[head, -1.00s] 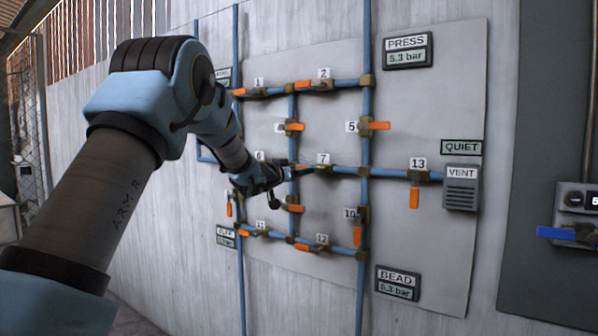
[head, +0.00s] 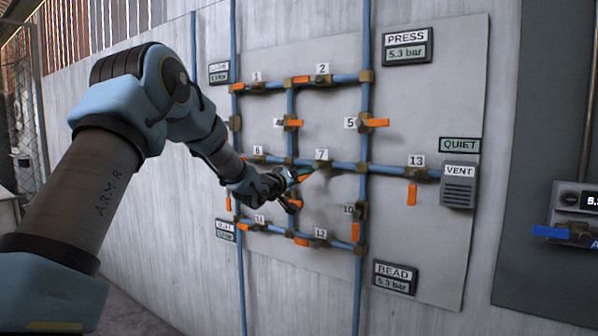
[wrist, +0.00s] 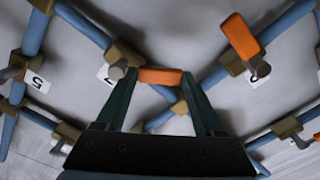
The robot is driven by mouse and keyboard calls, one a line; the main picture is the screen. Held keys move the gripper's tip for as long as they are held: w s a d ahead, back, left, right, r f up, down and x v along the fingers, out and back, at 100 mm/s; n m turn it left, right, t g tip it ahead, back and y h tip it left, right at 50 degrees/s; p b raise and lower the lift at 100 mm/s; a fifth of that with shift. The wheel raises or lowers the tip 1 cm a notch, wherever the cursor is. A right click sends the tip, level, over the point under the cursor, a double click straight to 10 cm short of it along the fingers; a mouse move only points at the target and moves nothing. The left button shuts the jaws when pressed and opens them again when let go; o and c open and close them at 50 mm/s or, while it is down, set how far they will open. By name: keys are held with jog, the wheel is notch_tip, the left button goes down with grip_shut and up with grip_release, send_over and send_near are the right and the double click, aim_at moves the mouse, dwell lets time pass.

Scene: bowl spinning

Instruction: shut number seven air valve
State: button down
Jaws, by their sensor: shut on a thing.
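The number seven valve (head: 322,167) sits on the horizontal blue pipe in the middle of the panel, under its white "7" label. Its orange handle (wrist: 160,76) shows between my fingers in the wrist view. My gripper (head: 297,178) is shut on this handle, with one dark green finger on each side. In the head view, the handle slants down and left from the valve, at an angle to the pipe. Most of the handle is hidden by my gripper there.
Other orange-handled valves crowd around, including number five (head: 376,123), number ten (head: 357,232) and number thirteen (head: 411,194). Gauges read 5.3 bar at PRESS (head: 408,46) and BEAD (head: 394,278). The QUIET sign (head: 459,145) is above the VENT box (head: 459,186).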

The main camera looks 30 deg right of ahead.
jog(key=shift+s+d+f+n, duration=0.35)
jog(key=shift+s+n, duration=0.25)
jog(key=shift+n, duration=1.1)
jog(key=shift+s+d+f+n, duration=0.35)
jog(key=shift+s+n, duration=0.2)
jog(key=shift+n, duration=1.15)
jog(key=shift+s+d+f+n, duration=0.35)
jog(key=shift+s+n, duration=0.25)
jog(key=shift+n, duration=1.1)
jog(key=shift+s, duration=0.1)
grip_release()
jog(key=b+v, duration=0.2)
jog(key=v, duration=0.9)
